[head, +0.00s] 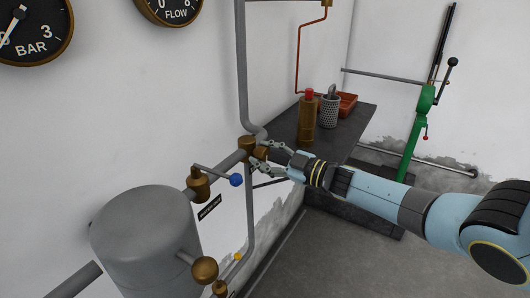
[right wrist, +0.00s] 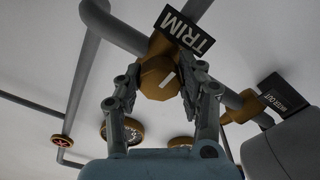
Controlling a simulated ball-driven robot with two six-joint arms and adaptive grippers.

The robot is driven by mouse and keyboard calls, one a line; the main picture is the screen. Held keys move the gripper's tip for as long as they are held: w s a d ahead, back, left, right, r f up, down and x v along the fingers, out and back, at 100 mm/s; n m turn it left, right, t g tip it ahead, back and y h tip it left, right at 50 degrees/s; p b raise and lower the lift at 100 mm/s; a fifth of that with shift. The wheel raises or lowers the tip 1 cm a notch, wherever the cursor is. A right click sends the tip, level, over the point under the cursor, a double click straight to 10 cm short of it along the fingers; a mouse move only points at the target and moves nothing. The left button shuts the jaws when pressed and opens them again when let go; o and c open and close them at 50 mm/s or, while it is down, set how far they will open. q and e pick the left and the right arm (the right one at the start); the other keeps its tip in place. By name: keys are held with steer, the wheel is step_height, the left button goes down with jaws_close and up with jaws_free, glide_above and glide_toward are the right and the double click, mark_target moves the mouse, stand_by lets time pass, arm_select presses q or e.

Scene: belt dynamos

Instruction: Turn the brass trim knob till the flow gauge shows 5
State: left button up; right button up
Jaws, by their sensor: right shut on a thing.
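The brass trim knob (head: 260,153) sits on a brass valve body on the grey wall pipe. In the right wrist view the knob (right wrist: 159,80) has a white line on its face and the black TRIM plate (right wrist: 184,31) beside it. My right gripper (head: 267,152) is shut on the knob, one finger on each side. The flow gauge (head: 170,10) is cut off by the top edge of the head view; its needle does not show, so its reading cannot be told. My left gripper is not in view.
A BAR gauge (head: 40,34) hangs at the upper left. A blue-tipped lever (head: 236,180) and a grey tank (head: 146,232) are near the knob. A dark bench (head: 350,130) holds a brass bottle (head: 307,122), a perforated cup (head: 328,112) and a red tray (head: 348,103). A green lever stand (head: 417,130) is right.

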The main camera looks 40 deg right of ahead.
steer(key=shift+m, duration=0.5)
steer(key=o, duration=1.2)
steer(key=shift+s+d+f, duration=0.1)
steer(key=shift+s+d, duration=0.1)
steer(key=shift+s, duration=0.2)
steer(key=v, duration=1.1)
steer(key=shift+s, duration=0.1)
